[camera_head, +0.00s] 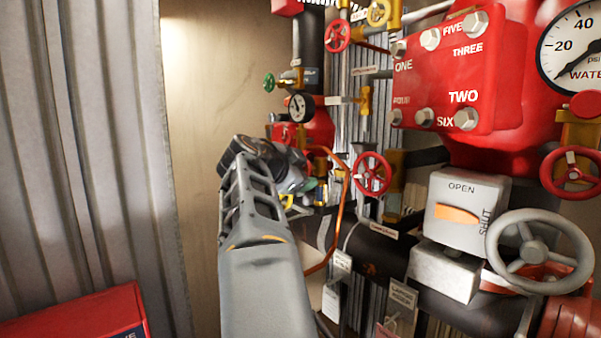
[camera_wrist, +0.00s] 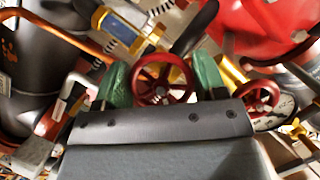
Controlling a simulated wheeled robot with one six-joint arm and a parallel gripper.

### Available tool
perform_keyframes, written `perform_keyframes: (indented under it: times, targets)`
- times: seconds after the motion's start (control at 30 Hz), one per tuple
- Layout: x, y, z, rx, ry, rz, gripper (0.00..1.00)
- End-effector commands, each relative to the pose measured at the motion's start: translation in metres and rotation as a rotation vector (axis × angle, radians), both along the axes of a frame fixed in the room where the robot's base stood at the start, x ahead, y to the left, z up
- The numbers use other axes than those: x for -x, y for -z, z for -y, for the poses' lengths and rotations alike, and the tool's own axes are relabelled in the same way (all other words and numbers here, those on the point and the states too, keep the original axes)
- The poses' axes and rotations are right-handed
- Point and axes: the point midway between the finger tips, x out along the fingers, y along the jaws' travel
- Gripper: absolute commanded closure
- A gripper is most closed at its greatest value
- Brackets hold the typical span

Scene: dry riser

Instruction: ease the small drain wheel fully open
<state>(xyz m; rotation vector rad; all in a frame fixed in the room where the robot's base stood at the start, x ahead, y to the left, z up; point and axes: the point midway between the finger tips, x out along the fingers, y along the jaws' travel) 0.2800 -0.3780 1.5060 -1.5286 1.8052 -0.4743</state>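In the wrist view a small red spoked wheel (camera_wrist: 162,82) shows between the two green fingertips of my gripper (camera_wrist: 163,80). The fingers stand apart, one at each side of the wheel. Its rim looks close to both fingers, but I cannot tell whether they touch it or how deep it sits between them. No label on it is readable, so I cannot confirm that it is the drain wheel. In the head view my gripper (camera_head: 300,182) is at the end of my grey arm among the pipes, and its fingertips are largely hidden.
A second red wheel (camera_wrist: 260,98) is right of my gripper. In the head view a red wheel (camera_head: 371,173) hangs right of my gripper, near an orange tube (camera_head: 340,215). Corrugated metal (camera_head: 80,130) fills the left.

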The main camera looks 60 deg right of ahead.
Motion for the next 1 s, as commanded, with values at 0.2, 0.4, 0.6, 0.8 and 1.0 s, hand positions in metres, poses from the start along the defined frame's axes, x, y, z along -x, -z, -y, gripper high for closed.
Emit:
perform_keyframes:
  times: [0.2, 0.4, 0.6, 0.8, 1.0]
  targets:
    - [0.0001, -0.0001, -0.0002, -0.001, 0.001, 0.000, 0.59]
    - [0.0001, 0.0001, -0.0001, -0.007, 0.001, -0.020, 0.59]
    - [0.0005, 0.0004, -0.0003, -0.038, 0.002, -0.107, 0.59]
    - [0.0008, 0.0005, -0.0004, -0.091, 0.001, -0.268, 0.59]
    - [0.0014, 0.0002, -0.0008, -0.151, 0.000, -0.451, 0.59]
